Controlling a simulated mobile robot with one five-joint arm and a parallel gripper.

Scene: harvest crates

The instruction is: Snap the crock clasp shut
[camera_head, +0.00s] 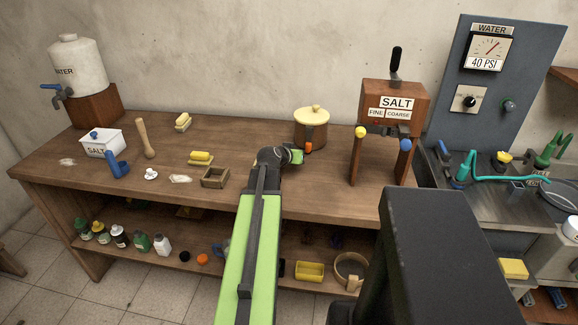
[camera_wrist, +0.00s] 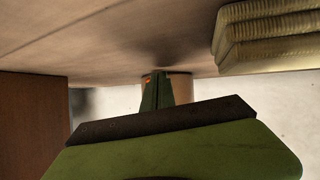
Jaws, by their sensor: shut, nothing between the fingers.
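The crock (camera_head: 314,137) is a brown pot with a cream lid and a round knob, standing upright towards the back of the bench. A small orange piece (camera_head: 308,147), which looks like its clasp, shows low on its front; whether it is latched I cannot tell. My gripper (camera_head: 300,157) is just in front of the crock, beside the orange piece. In the wrist view my fingers (camera_wrist: 158,90) are shut and empty, pointing at the crock (camera_wrist: 181,87) and hiding part of it. A speck of orange (camera_wrist: 148,80) shows by the fingertips; contact is unclear.
The wooden salt dispenser (camera_head: 393,100) stands to the right of the crock. A small wooden box (camera_head: 215,178) and a yellow block (camera_head: 201,157) lie to the left. A ribbed cream object (camera_wrist: 268,35) fills a corner of the wrist view. The bench behind the yellow block is mostly clear.

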